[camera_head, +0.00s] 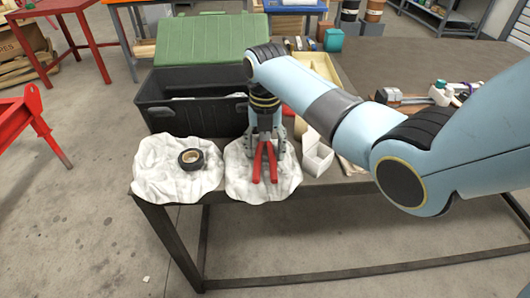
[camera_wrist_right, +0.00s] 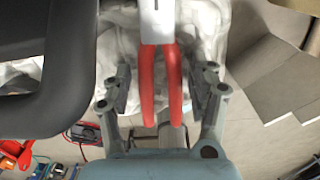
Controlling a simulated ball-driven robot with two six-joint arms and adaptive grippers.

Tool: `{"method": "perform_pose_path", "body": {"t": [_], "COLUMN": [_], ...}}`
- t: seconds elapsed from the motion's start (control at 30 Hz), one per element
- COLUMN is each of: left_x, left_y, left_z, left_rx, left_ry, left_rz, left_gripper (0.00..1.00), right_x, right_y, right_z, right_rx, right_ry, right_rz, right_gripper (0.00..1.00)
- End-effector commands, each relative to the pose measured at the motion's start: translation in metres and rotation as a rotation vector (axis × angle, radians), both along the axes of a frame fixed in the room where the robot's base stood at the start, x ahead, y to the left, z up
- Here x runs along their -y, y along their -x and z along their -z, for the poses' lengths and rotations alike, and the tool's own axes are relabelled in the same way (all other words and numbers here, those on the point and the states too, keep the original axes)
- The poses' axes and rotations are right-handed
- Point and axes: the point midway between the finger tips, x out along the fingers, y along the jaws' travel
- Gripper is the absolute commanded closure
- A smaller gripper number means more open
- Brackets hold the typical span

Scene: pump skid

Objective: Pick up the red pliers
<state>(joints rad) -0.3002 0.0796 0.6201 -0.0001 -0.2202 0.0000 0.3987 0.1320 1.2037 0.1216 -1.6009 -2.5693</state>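The red pliers (camera_head: 257,165) lie on a white cloth (camera_head: 237,187) at the table's front edge, with the red handles toward me. In the right wrist view the pliers (camera_wrist_right: 147,90) run between the fingers, with the grey metal part at the top. My right gripper (camera_head: 265,143) is over them, pointing down. Its fingers also show in the right wrist view (camera_wrist_right: 162,88), one on each side of the handles, with a small gap on both sides. It is open. The pliers' jaws are hidden behind my gripper in the head view. My left gripper is not in view.
A black toolbox (camera_head: 180,118) with a green lid (camera_head: 205,38) stands close behind the cloth. A roll of black tape (camera_head: 191,159) lies on a second cloth (camera_head: 150,176) to the left. White bins (camera_head: 316,160) stand just to the right. More tools lie farther right.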

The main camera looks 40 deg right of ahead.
Motion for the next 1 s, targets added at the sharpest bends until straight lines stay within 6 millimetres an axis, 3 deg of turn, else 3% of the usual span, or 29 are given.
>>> {"method": "perform_pose_path", "body": {"t": [0.03,0.27,0.63,0.87,1.0], "left_x": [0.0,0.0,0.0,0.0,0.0], "left_y": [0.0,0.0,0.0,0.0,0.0], "left_z": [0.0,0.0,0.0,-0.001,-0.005], "left_rx": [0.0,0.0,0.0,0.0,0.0], "left_ry": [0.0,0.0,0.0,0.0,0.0], "left_rz": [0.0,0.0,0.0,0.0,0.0], "left_gripper": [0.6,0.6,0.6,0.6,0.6], "right_x": [0.0,0.0,0.0,0.0,0.016], "right_y": [0.0,-0.001,-0.001,-0.002,0.025], "right_z": [0.0,-0.001,-0.008,-0.043,-0.059], "right_rx": [0.0,0.001,0.004,0.006,0.003], "right_ry": [0.0,0.0,0.0,0.0,0.005], "right_rz": [0.0,0.0,0.0,-0.001,0.0], "right_gripper": [0.5,0.79,0.79,0.79,0.79]}}
